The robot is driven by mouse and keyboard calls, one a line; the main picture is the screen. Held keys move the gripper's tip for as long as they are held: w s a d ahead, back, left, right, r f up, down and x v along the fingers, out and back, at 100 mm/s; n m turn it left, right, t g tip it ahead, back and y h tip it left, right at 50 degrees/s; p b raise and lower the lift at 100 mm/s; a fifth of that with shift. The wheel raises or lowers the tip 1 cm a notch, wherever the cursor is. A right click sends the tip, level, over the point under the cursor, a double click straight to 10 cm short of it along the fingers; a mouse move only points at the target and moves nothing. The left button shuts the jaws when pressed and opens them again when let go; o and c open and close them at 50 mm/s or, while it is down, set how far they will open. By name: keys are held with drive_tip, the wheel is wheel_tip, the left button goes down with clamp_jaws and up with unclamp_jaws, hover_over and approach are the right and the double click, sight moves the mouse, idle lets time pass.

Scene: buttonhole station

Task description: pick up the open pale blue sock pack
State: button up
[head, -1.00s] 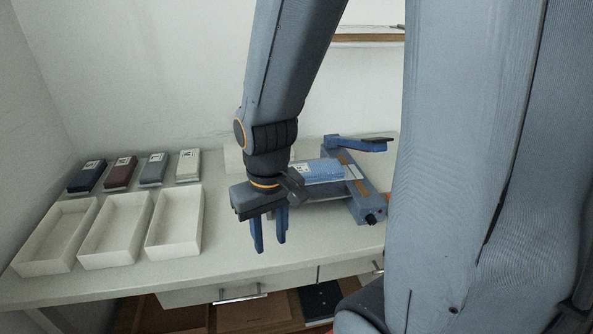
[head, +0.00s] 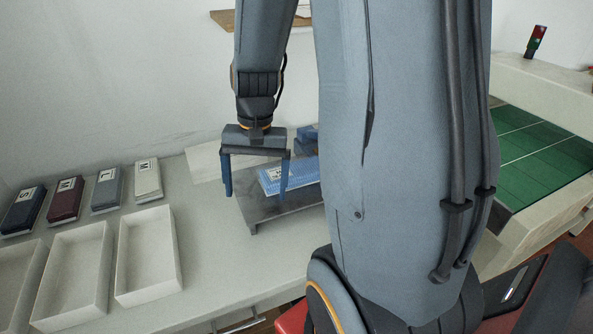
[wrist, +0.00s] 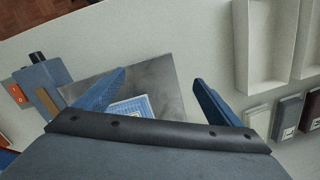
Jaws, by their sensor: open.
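The pale blue sock pack (head: 301,178) with a white label lies on a grey metal plate (head: 262,212). My arm hides its right end in the head view. My gripper (head: 256,196) is open and empty, fingers pointing down, over the plate's left part. Its right finger crosses in front of the pack. In the wrist view the pack (wrist: 133,107) shows between the fingers, close to the left one, partly hidden by my gripper body. Whether a finger touches the pack, I cannot tell.
White trays (head: 148,257) stand at the left, with navy, maroon, grey and white packs (head: 148,179) behind them. A blue-grey clamp device (wrist: 45,88) adjoins the plate. A green surface (head: 545,155) lies at the right.

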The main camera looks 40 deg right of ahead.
sight(295, 168)
drive_tip(key=w+d+m, duration=0.1)
drive_tip(key=d+m, duration=0.1)
drive_tip(key=d, duration=0.1)
drive_tip(key=w+d+r+m+y+p, duration=0.1)
drive_tip(key=d+m, duration=0.2)
drive_tip(key=w+d+m, duration=0.1)
drive_tip(key=d+m, duration=0.1)
drive_tip(key=d, duration=0.2)
drive_tip(key=shift+w+r+m+y+p, duration=0.2)
drive_tip(key=shift+m+y+p, duration=0.1)
drive_tip(key=shift+y+p, duration=0.1)
drive_tip(key=d+m, duration=0.3)
drive_tip(key=d, duration=0.2)
drive_tip(key=w+d+m+t+y+p, duration=0.1)
drive_tip(key=d+m, duration=0.1)
drive_tip(key=d, duration=0.1)
drive_tip(key=shift+w+r+m, duration=0.1)
drive_tip(key=shift+r+m, duration=0.15)
drive_tip(key=shift+m, duration=0.05)
drive_tip(key=shift+p+x, duration=0.4)
drive_tip(key=shift+x, duration=0.75)
drive_tip(key=p+x, duration=0.2)
drive_tip(key=x, duration=0.2)
drive_tip(key=shift+s+a, duration=0.15)
drive_tip(key=shift+s, duration=0.1)
drive_tip(key=shift+w+a+f, duration=0.1)
drive_tip(key=shift+a+f, duration=0.1)
drive_tip(key=shift+f, duration=0.4)
drive_tip(key=shift+c, duration=0.4)
